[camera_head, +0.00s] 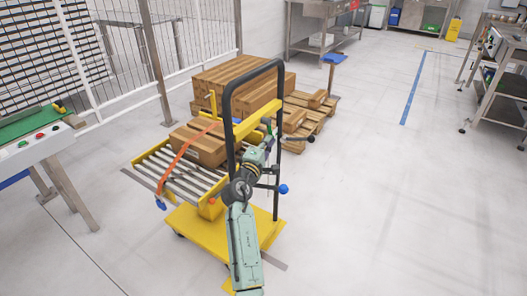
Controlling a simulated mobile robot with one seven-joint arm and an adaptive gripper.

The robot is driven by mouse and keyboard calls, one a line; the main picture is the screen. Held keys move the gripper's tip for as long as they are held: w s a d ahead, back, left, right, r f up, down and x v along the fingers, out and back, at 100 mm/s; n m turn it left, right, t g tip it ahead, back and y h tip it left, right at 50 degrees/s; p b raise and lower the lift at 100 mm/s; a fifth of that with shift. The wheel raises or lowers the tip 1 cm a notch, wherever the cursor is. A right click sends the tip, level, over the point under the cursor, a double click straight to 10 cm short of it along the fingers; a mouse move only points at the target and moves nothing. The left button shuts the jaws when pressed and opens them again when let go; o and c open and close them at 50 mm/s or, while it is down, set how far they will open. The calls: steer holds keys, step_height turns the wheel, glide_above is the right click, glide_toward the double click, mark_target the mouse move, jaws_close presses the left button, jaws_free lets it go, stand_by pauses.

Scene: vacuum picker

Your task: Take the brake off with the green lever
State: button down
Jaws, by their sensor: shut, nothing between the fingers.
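A yellow cart (187,228) with a roller top and a tall black handle frame (228,120) stands in the middle. My gripper (269,136) is at the frame's crossbar, seen small from behind, shut and holding nothing. A lever with a blue knob (283,189) sticks out to the right of the frame, lower down. A lever with a dark knob (311,139) sticks out right at crossbar height. A small red knob (211,201) shows left of my arm. I cannot make out the green lever clearly; my arm and gripper cover part of this area. Contact cannot be told.
A cardboard box (199,146) lies on the cart's rollers under an orange strap (178,160). Pallets with stacked boxes (237,82) stand behind. A conveyor (38,142) and mesh fence (115,50) are on the left. The floor right of the cart is clear.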

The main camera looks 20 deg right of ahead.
steer(key=shift+w+d+f+t+b, duration=0.1)
steer(key=shift+w+d+t+b, duration=0.2)
steer(key=shift+w+d+b, duration=0.6)
steer(key=shift+s, duration=0.15)
